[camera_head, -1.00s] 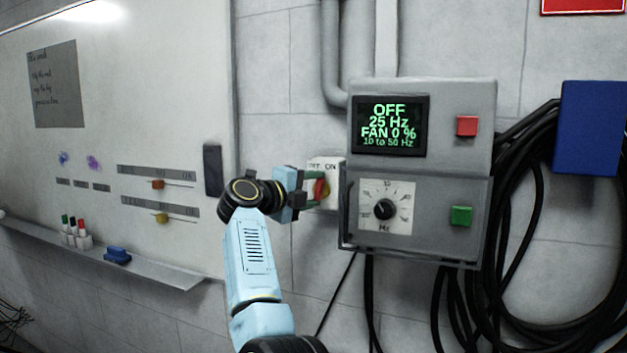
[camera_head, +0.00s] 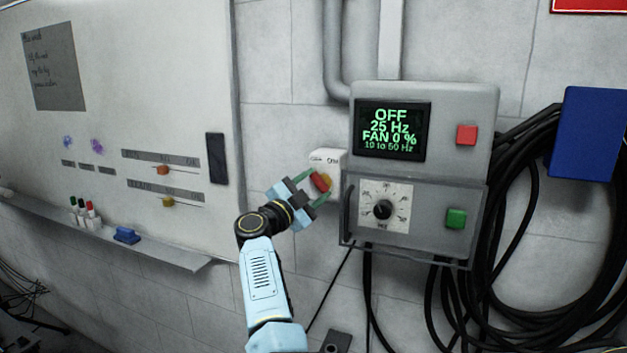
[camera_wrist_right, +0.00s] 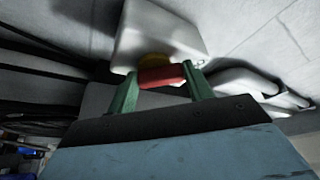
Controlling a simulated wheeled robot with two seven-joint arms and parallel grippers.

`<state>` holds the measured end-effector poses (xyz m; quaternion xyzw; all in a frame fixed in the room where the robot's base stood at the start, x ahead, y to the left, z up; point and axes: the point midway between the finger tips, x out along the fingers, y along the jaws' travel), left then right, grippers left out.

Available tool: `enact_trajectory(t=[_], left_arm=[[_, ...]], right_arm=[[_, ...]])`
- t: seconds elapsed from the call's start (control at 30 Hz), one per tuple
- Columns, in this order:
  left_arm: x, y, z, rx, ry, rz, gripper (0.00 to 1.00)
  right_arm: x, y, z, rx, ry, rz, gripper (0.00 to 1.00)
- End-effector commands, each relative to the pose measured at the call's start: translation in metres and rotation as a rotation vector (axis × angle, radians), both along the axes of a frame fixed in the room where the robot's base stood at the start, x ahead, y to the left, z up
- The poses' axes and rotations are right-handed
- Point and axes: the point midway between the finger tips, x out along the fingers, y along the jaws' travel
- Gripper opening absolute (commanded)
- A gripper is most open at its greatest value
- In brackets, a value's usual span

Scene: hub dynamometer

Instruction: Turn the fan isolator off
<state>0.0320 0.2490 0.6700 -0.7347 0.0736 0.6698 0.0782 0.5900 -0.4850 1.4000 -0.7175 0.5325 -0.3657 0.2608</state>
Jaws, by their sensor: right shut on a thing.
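The fan isolator is a small white box (camera_head: 328,160) on the wall, just left of the grey control box. It has a red handle (camera_head: 320,182) on a yellow round base, and the handle sits tilted in the head view. My right gripper (camera_head: 318,185) is shut on the red handle, with green fingers on either side of it. In the right wrist view the red handle (camera_wrist_right: 162,76) lies between the two green fingers, in front of the white box (camera_wrist_right: 158,35). The lettering on the isolator is too small to read surely. My left gripper is not in view.
The grey control box (camera_head: 475,105) has a display (camera_head: 392,130) reading OFF, 25 Hz, FAN 0 %, a red button (camera_head: 467,135), a green button (camera_head: 456,218) and a dial (camera_head: 383,210). Black cables (camera_head: 510,250) hang at right. A whiteboard (camera_head: 120,60) fills the left.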

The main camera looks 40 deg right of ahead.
Motion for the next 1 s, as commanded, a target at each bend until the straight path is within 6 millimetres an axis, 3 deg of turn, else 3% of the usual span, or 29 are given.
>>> enact_trajectory(t=[0.77,0.8,0.93,1.0], left_arm=[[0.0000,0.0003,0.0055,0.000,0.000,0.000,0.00],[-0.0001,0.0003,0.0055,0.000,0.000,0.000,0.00],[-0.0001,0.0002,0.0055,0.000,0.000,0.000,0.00],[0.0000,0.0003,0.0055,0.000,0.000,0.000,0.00]], right_arm=[[0.0001,0.0004,-0.0029,-0.046,0.093,0.001,0.28],[0.0001,0.0004,-0.0029,-0.046,0.094,0.001,0.55],[0.0000,0.0003,-0.0026,-0.045,0.092,0.001,0.72],[-0.0001,0.0002,-0.0023,-0.045,0.091,0.000,0.73]])
